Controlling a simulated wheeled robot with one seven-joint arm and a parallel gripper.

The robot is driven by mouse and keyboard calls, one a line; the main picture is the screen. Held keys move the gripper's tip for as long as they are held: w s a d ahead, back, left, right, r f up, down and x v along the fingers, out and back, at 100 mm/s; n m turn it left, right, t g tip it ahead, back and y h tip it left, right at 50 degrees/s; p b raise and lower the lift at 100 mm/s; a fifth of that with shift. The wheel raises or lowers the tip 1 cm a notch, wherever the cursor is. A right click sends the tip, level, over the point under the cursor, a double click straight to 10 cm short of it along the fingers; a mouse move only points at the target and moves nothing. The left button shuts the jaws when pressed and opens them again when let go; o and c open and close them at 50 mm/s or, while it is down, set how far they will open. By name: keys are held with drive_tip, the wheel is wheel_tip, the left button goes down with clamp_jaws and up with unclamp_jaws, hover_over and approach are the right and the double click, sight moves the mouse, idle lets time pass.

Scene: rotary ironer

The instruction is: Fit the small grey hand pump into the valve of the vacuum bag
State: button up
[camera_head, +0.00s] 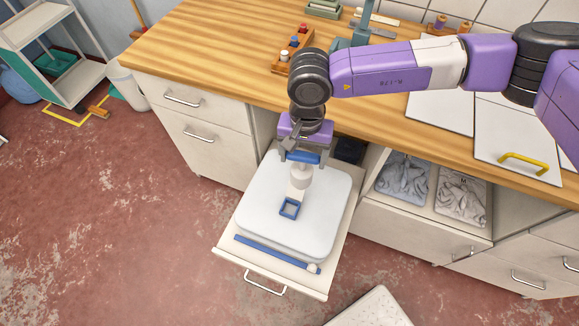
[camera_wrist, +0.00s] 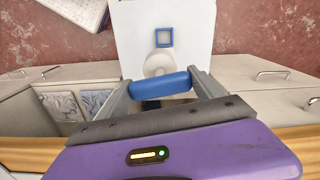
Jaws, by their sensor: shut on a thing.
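My gripper (camera_head: 303,152) points down over the pulled-out drawer. It is shut on the blue crossbar handle of the small hand pump (camera_head: 301,177), which has a pale grey round body. In the wrist view the blue handle (camera_wrist: 162,83) spans between the fingers, with the pump's pale body beyond it. The vacuum bag (camera_head: 262,205) is a puffy white pad lying flat. A blue square frame (camera_head: 289,209) sits on the bag, just in front of the pump. The pump is over the bag; I cannot tell whether its lower end touches it. No valve opening is visible.
The bag rests on a pulled-out tray (camera_head: 230,250) with a metal handle. A blue strip (camera_head: 270,252) with a white end piece lies along the bag's front edge. The wooden counter (camera_head: 230,60) is behind; cubbies with folded cloths (camera_head: 403,178) are right.

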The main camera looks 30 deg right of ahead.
sight(293, 174)
drive_tip(key=m, duration=0.2)
drive_tip(key=a+m, duration=0.1)
drive_tip(key=m, duration=0.1)
drive_tip(key=f+m, duration=0.1)
drive_tip(key=m, duration=0.1)
drive_tip(key=shift+s+a+m, duration=0.1)
drive_tip(key=shift+a+m, duration=0.25)
drive_tip(key=shift+m, duration=0.05)
drive_tip(key=m, duration=0.4)
drive_tip(key=a+f+m+b, duration=0.1)
drive_tip(key=m, duration=0.1)
drive_tip(key=shift+s+a, duration=0.1)
drive_tip(key=m, duration=0.4)
drive_tip(key=a+m, duration=0.1)
drive_tip(key=m, duration=0.4)
drive_tip(key=f+m+b, duration=0.1)
drive_tip(key=m, duration=0.3)
drive_tip(key=shift+s+a+f+m, duration=0.1)
drive_tip(key=shift+s+a+m, duration=0.1)
drive_tip(key=shift+s+m, duration=0.1)
drive_tip(key=shift+f+b, duration=2.15)
drive_tip(key=shift+f, duration=0.4)
drive_tip(key=shift+f+b, duration=0.45)
drive_tip(key=shift+b, duration=0.05)
